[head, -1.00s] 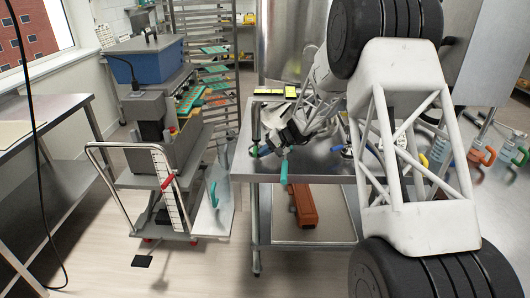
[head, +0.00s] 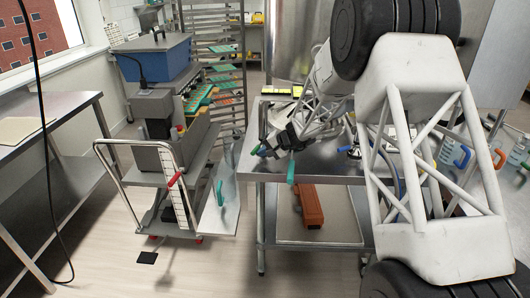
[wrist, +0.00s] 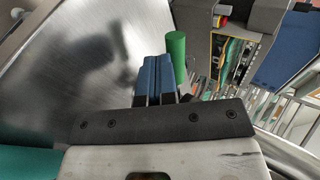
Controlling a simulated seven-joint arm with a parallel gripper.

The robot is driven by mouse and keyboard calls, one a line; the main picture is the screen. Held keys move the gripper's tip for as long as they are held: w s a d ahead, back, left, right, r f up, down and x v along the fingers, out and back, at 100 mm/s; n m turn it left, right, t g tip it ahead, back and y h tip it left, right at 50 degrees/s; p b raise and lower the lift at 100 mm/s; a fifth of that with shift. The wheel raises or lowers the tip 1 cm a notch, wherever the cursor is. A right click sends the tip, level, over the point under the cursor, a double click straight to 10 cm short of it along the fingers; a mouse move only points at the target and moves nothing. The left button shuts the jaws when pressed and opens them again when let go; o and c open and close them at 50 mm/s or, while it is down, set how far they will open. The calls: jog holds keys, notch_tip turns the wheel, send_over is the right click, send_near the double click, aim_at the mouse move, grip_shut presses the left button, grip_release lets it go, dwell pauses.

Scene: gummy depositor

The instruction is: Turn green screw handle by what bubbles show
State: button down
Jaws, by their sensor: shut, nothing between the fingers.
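My gripper (head: 262,150) is at the left end of the steel table, its blue-padded fingers (wrist: 153,78) shut and empty. A green cylindrical handle (wrist: 176,55) stands just right of the fingertips in the wrist view; I cannot tell whether they touch. A small green end (head: 254,150) shows beside the fingertips in the head view. A teal handle (head: 291,172) hangs at the table's front edge below my gripper. Another teal handle (head: 219,192) stands on the cart's plate. No bubbles can be made out.
The steel table (head: 325,171) has a lower shelf with an orange-red block (head: 309,206). A cart with a blue hopper (head: 152,58) and a tubular push rail (head: 118,188) stands to the left. A tray rack (head: 222,48) is behind. Floor between cart and left bench (head: 45,125) is mostly clear.

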jog(key=shift+d, duration=0.15)
jog(key=shift+s+d+f, duration=0.1)
jog(key=shift+s+d, duration=0.15)
jog(key=shift+d, duration=0.25)
jog(key=d, duration=0.1)
jog(key=s+d, duration=0.1)
jog(key=d, duration=0.1)
jog(key=v, duration=0.6)
jog(key=s+v, duration=0.1)
jog(key=v, duration=0.2)
jog(key=s+d+r+n+h, duration=0.1)
jog(key=s+d+r+h, duration=0.1)
jog(key=s+r, duration=0.5)
jog(key=s+d+r+g+h, duration=0.1)
jog(key=s+d+r, duration=0.15)
jog(key=s, duration=0.85)
jog(key=s+d+r+n+h, duration=0.1)
jog(key=s+r+h, duration=0.1)
jog(key=s+r, duration=0.45)
jog(key=s+d+h, duration=0.2)
jog(key=s+d, duration=0.2)
jog(key=s, duration=1)
jog(key=s+d+t+h, duration=0.1)
jog(key=s+d+h, duration=0.2)
jog(key=s, duration=1.1)
jog(key=shift+s+d+f+h, duration=0.3)
jog(key=shift+s+d+f, duration=0.05)
jog(key=shift+d, duration=0.35)
